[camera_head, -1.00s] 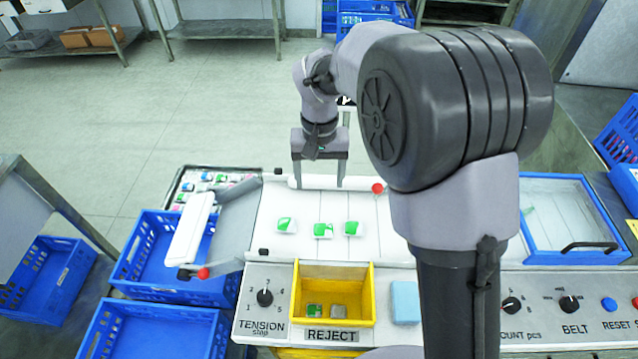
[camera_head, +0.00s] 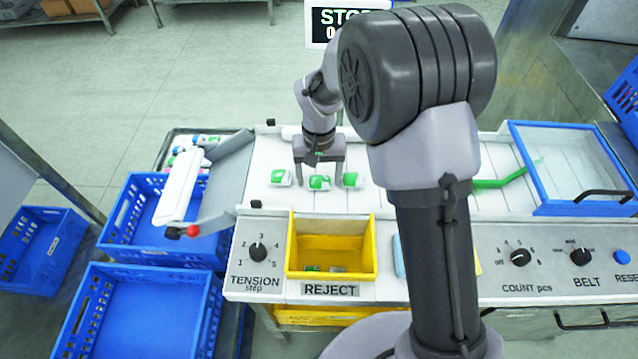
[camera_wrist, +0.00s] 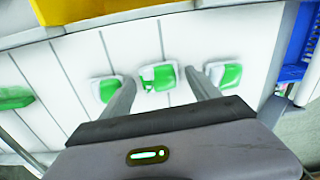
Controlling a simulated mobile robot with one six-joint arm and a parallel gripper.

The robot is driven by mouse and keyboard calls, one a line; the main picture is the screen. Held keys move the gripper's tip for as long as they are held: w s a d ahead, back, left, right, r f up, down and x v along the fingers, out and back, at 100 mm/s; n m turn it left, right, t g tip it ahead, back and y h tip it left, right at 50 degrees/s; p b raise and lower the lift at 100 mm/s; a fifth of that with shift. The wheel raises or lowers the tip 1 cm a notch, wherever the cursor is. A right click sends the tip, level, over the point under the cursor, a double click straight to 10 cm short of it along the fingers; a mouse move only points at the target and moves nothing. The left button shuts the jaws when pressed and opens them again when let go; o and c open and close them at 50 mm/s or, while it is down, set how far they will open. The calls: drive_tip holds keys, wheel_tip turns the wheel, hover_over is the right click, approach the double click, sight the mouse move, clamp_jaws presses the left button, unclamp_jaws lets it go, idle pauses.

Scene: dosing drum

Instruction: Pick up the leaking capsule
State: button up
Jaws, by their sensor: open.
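Three green-and-white capsules sit in a row on the white belt: a left one (camera_head: 281,177), a middle one (camera_head: 319,183) and a right one (camera_head: 352,180). In the wrist view the middle capsule (camera_wrist: 159,78) shows a white break in its green patch; I cannot tell for certain which capsule leaks. My gripper (camera_head: 319,178) points down, open and empty, its fingers on either side of the middle capsule. The wrist view shows the fingers reaching along both sides of it, with the other two capsules (camera_wrist: 104,88) (camera_wrist: 225,75) just outside.
The yellow reject bin (camera_head: 332,225) stands in front of the belt with small pieces inside. A green bar (camera_head: 500,183) lies on the belt to the right, near a blue-framed cover (camera_head: 516,160). Blue crates (camera_head: 140,275) stand at the left.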

drive_tip(key=c, duration=1.4)
drive_tip(key=shift+r, duration=0.1)
